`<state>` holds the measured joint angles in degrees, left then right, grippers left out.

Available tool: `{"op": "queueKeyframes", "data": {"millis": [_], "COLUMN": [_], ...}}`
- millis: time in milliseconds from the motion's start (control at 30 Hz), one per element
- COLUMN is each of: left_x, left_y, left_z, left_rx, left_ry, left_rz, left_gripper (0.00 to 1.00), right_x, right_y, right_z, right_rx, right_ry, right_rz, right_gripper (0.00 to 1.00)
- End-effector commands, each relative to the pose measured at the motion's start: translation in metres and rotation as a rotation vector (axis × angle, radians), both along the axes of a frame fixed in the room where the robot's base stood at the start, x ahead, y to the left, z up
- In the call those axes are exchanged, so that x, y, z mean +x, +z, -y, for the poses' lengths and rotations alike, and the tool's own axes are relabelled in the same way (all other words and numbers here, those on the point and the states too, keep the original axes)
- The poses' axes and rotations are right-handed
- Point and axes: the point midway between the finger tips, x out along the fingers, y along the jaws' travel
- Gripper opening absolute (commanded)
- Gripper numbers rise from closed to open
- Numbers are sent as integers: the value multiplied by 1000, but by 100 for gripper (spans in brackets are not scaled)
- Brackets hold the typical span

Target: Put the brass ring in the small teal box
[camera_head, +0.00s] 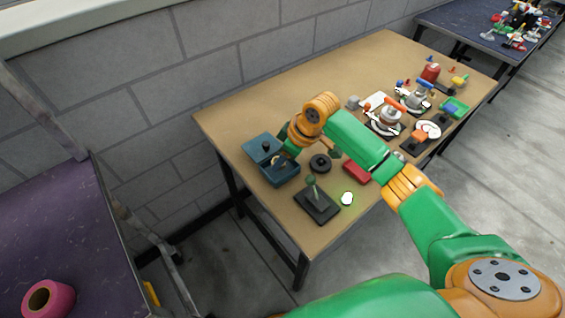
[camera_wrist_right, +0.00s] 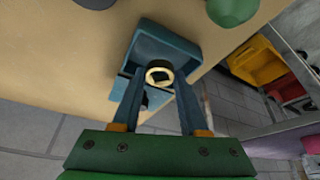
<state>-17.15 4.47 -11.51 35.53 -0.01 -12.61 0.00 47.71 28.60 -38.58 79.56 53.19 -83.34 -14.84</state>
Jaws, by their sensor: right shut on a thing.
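The small teal box (camera_head: 281,178) stands open near the left end of the wooden table, its lid swung back on the left. It also shows in the right wrist view (camera_wrist_right: 180,48), with its open inside facing my fingers. My right gripper (camera_wrist_right: 159,80) is shut on the brass ring (camera_wrist_right: 159,69), which sits between the fingertips at the box's opening. I cannot tell whether the ring touches the box floor. In the head view my right gripper (camera_head: 280,159) is over the box, and the ring is small and partly hidden. My left gripper is not in view.
A black disc (camera_head: 320,163), a red block (camera_head: 357,172) and a dark base with an upright green peg (camera_head: 316,205) are near the box. Several coloured parts crowd the table's right end. The back left table (camera_head: 290,88) is clear.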

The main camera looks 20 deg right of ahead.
Motion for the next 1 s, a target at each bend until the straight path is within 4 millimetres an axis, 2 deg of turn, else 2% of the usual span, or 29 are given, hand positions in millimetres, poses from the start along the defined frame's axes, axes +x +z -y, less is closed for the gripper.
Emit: {"op": "queueKeyframes", "data": {"millis": [133,467,500,533,833,1000], "left_x": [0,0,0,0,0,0], "left_y": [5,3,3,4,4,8], "left_z": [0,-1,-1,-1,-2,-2], "left_rx": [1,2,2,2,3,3], "left_ry": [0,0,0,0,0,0], "left_rz": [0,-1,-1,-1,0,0], "left_gripper": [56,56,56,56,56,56], "right_x": [-1,-1,-1,-1,-1,-6], "right_y": [-22,-27,-26,-26,-24,-2], "right_z": [2,2,2,2,2,7], "right_rx": [-3,-1,-1,-2,-1,-1], "right_ry": [-1,-2,-2,-2,-2,-2], "right_rz": [-3,-3,-3,-2,-1,1], "right_gripper": [0,0,51,56,56,56]}}
